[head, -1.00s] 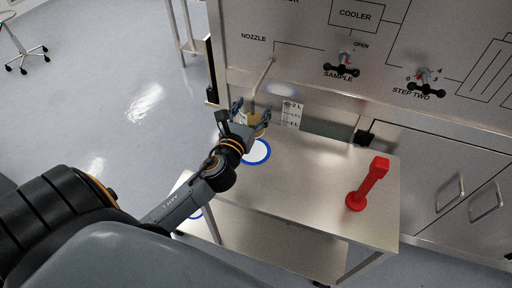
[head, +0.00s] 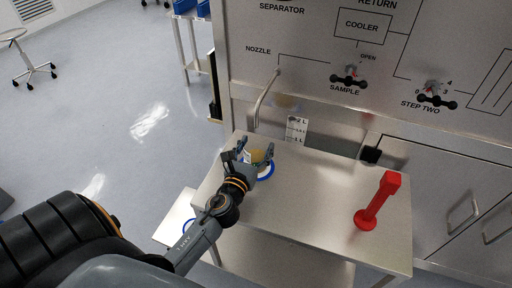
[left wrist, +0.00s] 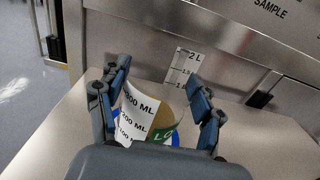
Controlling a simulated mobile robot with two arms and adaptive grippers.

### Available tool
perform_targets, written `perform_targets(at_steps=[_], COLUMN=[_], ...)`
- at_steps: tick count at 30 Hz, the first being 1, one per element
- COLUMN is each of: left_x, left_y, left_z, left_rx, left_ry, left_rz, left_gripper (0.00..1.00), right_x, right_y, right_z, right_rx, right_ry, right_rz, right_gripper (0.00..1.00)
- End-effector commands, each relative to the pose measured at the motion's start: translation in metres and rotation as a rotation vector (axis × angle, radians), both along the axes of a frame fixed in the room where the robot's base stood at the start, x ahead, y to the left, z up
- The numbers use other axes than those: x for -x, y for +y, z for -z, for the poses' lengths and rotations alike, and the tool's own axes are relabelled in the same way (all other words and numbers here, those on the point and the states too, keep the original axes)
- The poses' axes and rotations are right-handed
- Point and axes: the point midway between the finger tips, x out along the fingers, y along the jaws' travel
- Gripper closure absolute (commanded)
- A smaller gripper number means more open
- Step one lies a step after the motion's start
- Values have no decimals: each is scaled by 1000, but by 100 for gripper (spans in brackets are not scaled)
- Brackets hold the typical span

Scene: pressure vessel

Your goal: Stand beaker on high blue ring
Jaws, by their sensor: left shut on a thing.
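The beaker (head: 258,156) holds something tan and is in my left gripper (head: 254,153). In the left wrist view the beaker (left wrist: 146,117) shows a white scale with ML marks and a green label, between the two fingers. It looks roughly upright. The high blue ring (head: 270,174), with a white middle, lies on the upper steel table (head: 310,200). The gripper and beaker cover its far-left part. I cannot tell whether the beaker's base touches the table. My right gripper is not in view.
The bent nozzle (head: 264,98) hangs from the panel behind the beaker. A litre scale (head: 296,130) stands at the table's back. A red post (head: 378,202) stands at the right. Another blue ring (head: 189,227) is on a lower surface at left. The table's middle is clear.

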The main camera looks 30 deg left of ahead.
Motion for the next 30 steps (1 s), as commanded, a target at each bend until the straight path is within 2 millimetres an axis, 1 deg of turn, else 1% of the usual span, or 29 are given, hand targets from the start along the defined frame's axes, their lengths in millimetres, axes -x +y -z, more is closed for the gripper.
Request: perform_targets(at_steps=[2, 3, 5, 6, 15, 19, 20, 23, 30], left_x=[0, 0, 0, 0, 0, 1, 5, 19, 69], left_y=[0, 0, 0, 0, 0, 0, -1, -5, -16], left_z=[4, 3, 3, 3, 2, -3, 1, 2, 4], left_rx=[0, 0, 0, 0, 0, -1, -1, 2, 3], left_ry=[0, 0, 0, 0, 0, 0, 2, 3, 2], left_rz=[0, 0, 0, 0, 0, 0, 0, 1, -1], left_gripper=[75, 28, 15, 11, 11, 11, 11, 11, 11], right_x=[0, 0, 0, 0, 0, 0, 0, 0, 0], right_y=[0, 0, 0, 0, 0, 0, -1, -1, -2], right_z=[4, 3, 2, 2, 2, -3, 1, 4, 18], right_rx=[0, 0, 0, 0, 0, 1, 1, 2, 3], right_ry=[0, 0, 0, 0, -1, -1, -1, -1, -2], right_rz=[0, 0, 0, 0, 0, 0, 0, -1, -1], right_gripper=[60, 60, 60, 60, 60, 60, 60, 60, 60])
